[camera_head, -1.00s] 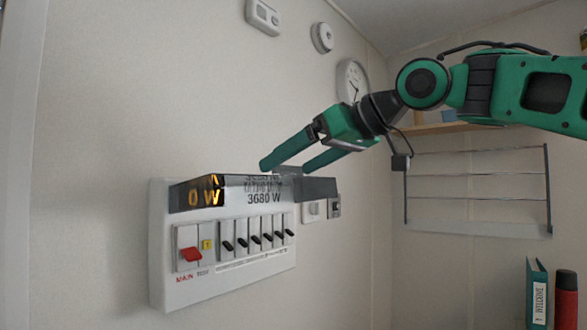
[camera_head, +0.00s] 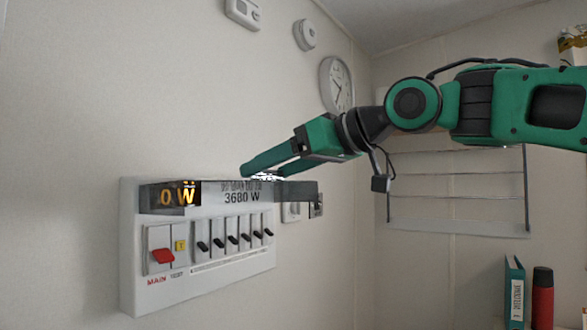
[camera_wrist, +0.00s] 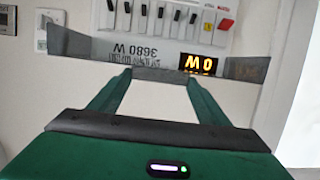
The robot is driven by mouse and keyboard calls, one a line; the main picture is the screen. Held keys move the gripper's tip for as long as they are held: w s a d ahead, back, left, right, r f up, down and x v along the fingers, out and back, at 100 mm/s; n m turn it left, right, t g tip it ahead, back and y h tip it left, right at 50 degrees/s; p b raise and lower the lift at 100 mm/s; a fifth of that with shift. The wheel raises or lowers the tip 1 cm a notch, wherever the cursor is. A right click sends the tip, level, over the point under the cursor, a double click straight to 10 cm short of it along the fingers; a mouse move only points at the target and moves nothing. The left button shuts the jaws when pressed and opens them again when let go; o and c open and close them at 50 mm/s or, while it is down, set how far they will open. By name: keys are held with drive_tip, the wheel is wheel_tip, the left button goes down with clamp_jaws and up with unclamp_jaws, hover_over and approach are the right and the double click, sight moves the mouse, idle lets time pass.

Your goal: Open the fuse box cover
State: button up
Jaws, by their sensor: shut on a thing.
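The white fuse box (camera_head: 205,286) is on the wall at left in the head view, with a red main switch (camera_head: 162,256) and a row of dark breakers (camera_head: 233,240). Its smoky see-through cover (camera_head: 298,191) juts out from the top of the box, and the switches below are uncovered. The cover also spans the wrist view (camera_wrist: 244,68). My gripper (camera_head: 252,172) is at the cover's edge from above and right. In the wrist view my fingers (camera_wrist: 157,80) stand apart with their tips at the cover's edge, shut on it. The exact contact is hard to see.
A lit display (camera_head: 180,195) reads 0 W. A socket and switch (camera_head: 303,208) sit right of the box. A wire rack (camera_head: 455,190) hangs on the far wall. A green binder (camera_head: 514,291) and a red flask (camera_head: 542,297) stand at lower right.

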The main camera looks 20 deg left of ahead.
drive_tip(key=shift+w+d+f, duration=0.2)
drive_tip(key=shift+d+f, duration=0.15)
drive_tip(key=shift+f, duration=0.15)
drive_tip(key=shift+w+d+f, duration=0.2)
drive_tip(key=shift+d+f, duration=0.15)
drive_tip(key=shift+f, duration=0.1)
drive_tip(key=o, duration=1.5)
drive_tip(key=shift+s+a, duration=0.1)
drive_tip(key=shift+s, duration=0.2)
drive_tip(key=v, duration=1)
drive_tip(key=shift+d, duration=0.35)
